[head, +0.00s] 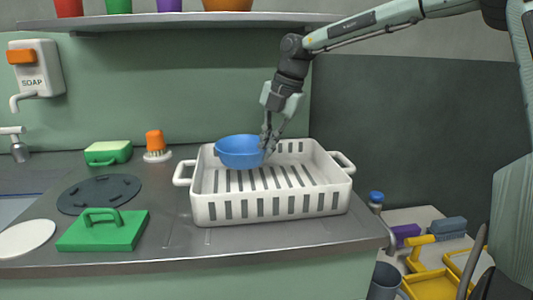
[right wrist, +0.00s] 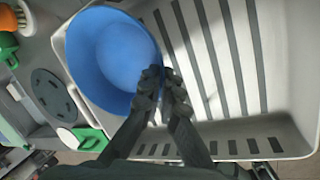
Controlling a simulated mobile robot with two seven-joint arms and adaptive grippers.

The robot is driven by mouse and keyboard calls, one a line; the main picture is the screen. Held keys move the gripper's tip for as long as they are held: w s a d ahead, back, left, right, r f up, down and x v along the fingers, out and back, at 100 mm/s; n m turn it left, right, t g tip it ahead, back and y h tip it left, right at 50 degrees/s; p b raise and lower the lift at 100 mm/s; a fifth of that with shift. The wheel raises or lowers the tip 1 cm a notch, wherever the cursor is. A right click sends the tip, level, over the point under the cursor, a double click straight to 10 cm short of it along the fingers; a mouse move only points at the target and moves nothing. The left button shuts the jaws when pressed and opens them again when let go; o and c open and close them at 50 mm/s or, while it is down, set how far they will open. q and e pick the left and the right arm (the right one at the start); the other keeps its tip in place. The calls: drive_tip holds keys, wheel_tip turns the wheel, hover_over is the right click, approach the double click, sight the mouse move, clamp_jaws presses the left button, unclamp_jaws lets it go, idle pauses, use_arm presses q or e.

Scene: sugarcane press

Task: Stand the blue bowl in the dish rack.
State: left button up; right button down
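The blue bowl (head: 239,151) is over the back left part of the white dish rack (head: 270,208), open side up. My right gripper (head: 268,144) reaches down from above at the bowl's right edge. In the right wrist view, the fingers (right wrist: 161,85) are close together on the rim of the bowl (right wrist: 105,55), one on the inner side and one on the outer side. The slotted rack floor (right wrist: 235,60) is below and beside them. I cannot tell whether the bowl touches the rack. My left gripper is not in view.
A shelf (head: 185,20) runs above. The rack's slots are otherwise empty.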

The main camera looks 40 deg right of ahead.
drive_tip(key=shift+f, duration=0.75)
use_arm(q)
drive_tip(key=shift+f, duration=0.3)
use_arm(e)
drive_tip(key=shift+f, duration=0.1)
drive_tip(key=shift+f+b, duration=0.25)
drive_tip(key=shift+b, duration=0.05)
drive_tip(key=shift+f, duration=0.3)
drive_tip(key=c, duration=1.7)
unclamp_jaws()
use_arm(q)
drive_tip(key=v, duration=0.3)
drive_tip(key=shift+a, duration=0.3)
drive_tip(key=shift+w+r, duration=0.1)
